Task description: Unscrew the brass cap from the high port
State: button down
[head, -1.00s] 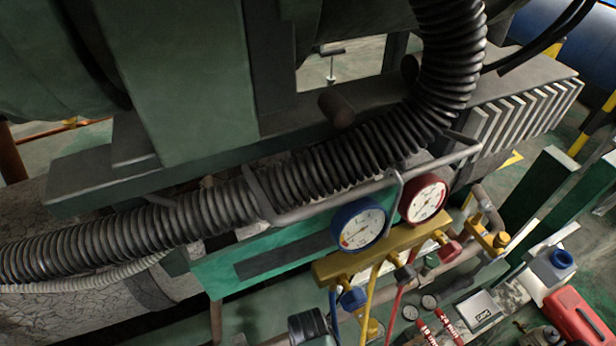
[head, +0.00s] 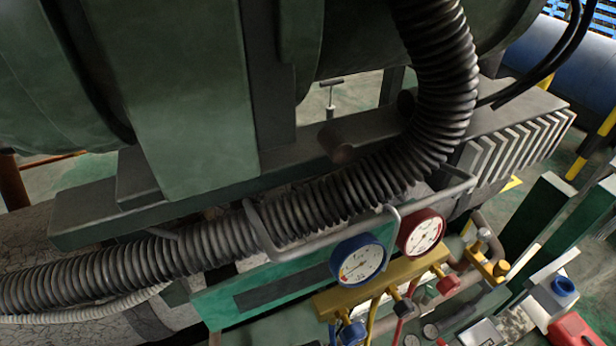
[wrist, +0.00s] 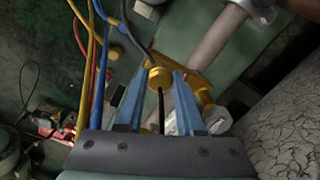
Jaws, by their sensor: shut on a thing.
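The round brass cap (wrist: 158,77) shows in the wrist view between the blue fingertips of my gripper (wrist: 157,84). My gripper is shut on it, with one finger on each side. Behind it is a yellow brass valve fitting (wrist: 203,88) on a pipe. The fingers partly hide the cap's sides, and I cannot tell whether its thread is engaged. In the head view my gripper does not show. A yellow valve fitting (head: 489,268) stands there at the lower right, but I cannot tell the high port for sure.
In the head view, a gauge manifold (head: 420,268) with a blue gauge (head: 358,260) and a red gauge (head: 421,233) hangs below a thick black corrugated hose (head: 325,196). Blue and yellow hoses (wrist: 92,75) run left of my fingers in the wrist view. A grey pipe (wrist: 216,35) lies beyond.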

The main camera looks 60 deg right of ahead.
jog(key=shift+d+r+n+p, duration=0.15)
jog(key=shift+n+p, duration=0.15)
jog(key=shift+n, duration=0.7)
jog(key=shift+r+p, duration=2.4)
jog(key=shift+p, duration=0.15)
